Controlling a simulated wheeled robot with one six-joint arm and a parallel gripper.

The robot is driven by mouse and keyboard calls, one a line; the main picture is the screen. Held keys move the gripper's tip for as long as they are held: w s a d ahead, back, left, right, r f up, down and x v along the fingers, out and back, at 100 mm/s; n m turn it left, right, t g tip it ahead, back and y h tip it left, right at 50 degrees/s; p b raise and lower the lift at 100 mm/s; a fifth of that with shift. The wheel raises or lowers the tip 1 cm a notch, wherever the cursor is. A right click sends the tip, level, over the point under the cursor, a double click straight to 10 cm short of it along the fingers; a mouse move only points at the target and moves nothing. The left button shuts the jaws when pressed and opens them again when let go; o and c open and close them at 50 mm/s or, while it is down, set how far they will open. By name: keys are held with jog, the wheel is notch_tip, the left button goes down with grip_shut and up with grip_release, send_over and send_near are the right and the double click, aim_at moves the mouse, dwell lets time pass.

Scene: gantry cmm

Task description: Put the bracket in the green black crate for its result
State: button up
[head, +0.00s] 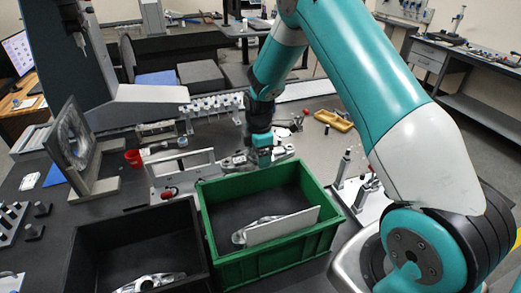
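The green crate (268,268) stands at the front middle, with a dark floor. A silver metal part like a bracket lies in it, partly behind a pale flat panel (284,227). The black crate (190,240) stands to its left and holds another silver bracket (152,283), cut off by the picture's lower edge. My gripper (262,158) points down just behind the green crate's back rim, at a silver bracket (280,153) on the table. The fingers are too small and too hidden to show whether they are open or hold it.
A silver frame-like fixture (182,172) stands left of my gripper, with a red cup (133,158) beyond it. A tilted framed panel (72,138) stands farther left. A row of small posts (215,105) is behind. A yellow tray (333,120) and upright pins (345,165) are at right.

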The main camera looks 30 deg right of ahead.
jog(key=b, duration=1.3)
send_near(261, 203)
notch_tip(261, 203, down, 6)
jog(key=shift+a+r, duration=0.1)
jog(key=shift+r, duration=0.15)
jog(key=shift+f+b, duration=0.5)
jog(key=shift+f, duration=0.2)
jog(key=o, duration=1.2)
jog(key=shift+r, duration=0.1)
notch_tip(261, 203, up, 17)
jog(key=b, duration=0.2)
jog(key=shift+r, duration=0.2)
jog(key=s+a+r+m+y, duration=0.2)
jog(key=s+a+r+m, duration=0.1)
jog(key=s+a+r, duration=0.6)
jog(key=s+a+r+m+y, duration=0.1)
jog(key=s+a, duration=0.4)
jog(key=s, duration=0.5)
jog(key=s+a+r+m+y, duration=0.1)
jog(key=s+a+m, duration=0.3)
jog(key=s, duration=0.6)
jog(key=shift+s+a+r+m, duration=0.15)
jog(key=shift+s+a+m, duration=0.15)
jog(key=shift+a, duration=0.2)
